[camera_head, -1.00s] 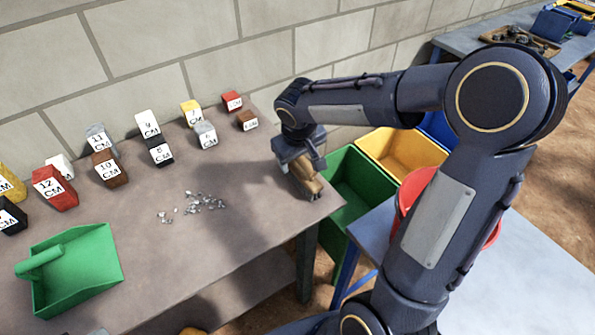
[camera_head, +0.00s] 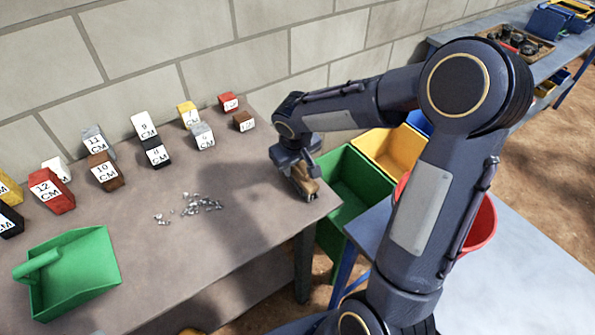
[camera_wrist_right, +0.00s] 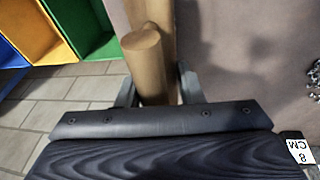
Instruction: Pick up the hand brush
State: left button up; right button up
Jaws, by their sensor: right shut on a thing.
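The hand brush (camera_head: 308,186) has a tan wooden body and is at the right edge of the brown table, partly hidden by my right gripper (camera_head: 303,192). In the right wrist view the wooden hand brush (camera_wrist_right: 147,62) passes between the two fingers of my right gripper (camera_wrist_right: 157,92). That gripper is shut on it from above. The bristles are not clearly visible, and I cannot tell whether the brush still touches the table. My left gripper is not in view.
A green dustpan (camera_head: 72,272) lies at the table's left, with grey stone chips (camera_head: 200,205) mid-table. Several labelled blocks (camera_head: 108,172) stand towards the wall. Green (camera_head: 358,190) and yellow (camera_head: 388,150) bins and a red bucket (camera_head: 480,228) are to the right.

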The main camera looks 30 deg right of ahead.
jog(key=shift+r, duration=0.4)
jog(key=shift+c, duration=0.6)
notch_tip(320, 180, up, 2)
jog(key=shift+r, duration=0.15)
jog(key=s+a+r+b, duration=0.1)
jog(key=s+a+r, duration=0.6)
jog(key=s+r, duration=0.4)
jog(key=w+d+p+v, duration=0.1)
jog(key=p+v, duration=0.8)
jog(key=v, duration=0.1)
jog(key=shift+w+r+p, duration=0.2)
jog(key=shift+r+p, duration=0.15)
jog(key=shift+r, duration=0.35)
